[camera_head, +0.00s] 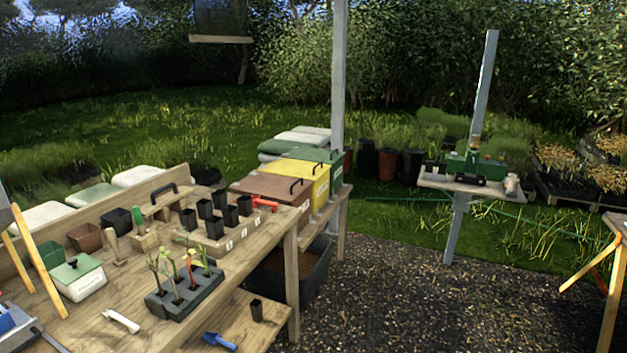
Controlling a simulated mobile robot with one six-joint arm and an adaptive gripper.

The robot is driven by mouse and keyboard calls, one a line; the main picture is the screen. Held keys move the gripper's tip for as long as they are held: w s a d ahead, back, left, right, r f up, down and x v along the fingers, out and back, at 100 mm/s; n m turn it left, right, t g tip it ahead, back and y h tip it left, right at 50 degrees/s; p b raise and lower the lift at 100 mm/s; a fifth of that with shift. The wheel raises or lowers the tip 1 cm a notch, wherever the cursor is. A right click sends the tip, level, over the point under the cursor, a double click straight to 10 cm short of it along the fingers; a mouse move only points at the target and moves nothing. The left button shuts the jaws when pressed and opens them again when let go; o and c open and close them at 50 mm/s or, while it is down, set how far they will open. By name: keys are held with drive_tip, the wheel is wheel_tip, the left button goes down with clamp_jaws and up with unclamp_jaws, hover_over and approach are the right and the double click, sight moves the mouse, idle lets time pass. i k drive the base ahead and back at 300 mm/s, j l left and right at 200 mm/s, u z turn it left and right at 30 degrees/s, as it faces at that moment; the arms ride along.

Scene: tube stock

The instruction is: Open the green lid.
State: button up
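Two green lids show in the head view. One is the green lid (316,156) of the rearmost bin in a row at the far end of the bench; it looks closed, with a dark handle near its front edge. The green bin (336,172) is partly hidden behind a yellow bin. The other is a small green lid (76,268) with a knob, seated on a white box (84,286) on the bench at the left. My gripper is not in view.
A yellow bin (321,193) and a brown-lidded bin (268,191) stand before the green one. The wooden bench (215,270) carries black pots, a grey seedling tray (186,296) and tools. A metal post (339,80) rises beside the bins. Gravel (400,290) at the right is clear.

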sight(315, 155)
drive_tip(key=i+l, duration=0.1)
drive_tip(key=i, duration=0.95)
drive_tip(key=i+u, duration=0.1)
drive_tip(key=i, duration=1)
drive_tip(key=i+l, duration=0.15)
drive_tip(key=i, duration=0.4)
drive_tip(key=i+l, duration=0.15)
drive_tip(key=i, duration=0.4)
drive_tip(key=i+l+u, duration=0.1)
drive_tip(key=i, duration=0.4)
drive_tip(key=i+l, duration=0.3)
drive_tip(key=i, duration=0.25)
drive_tip(key=i+l+u, duration=0.1)
drive_tip(key=i, duration=0.45)
drive_tip(key=l, duration=0.1)
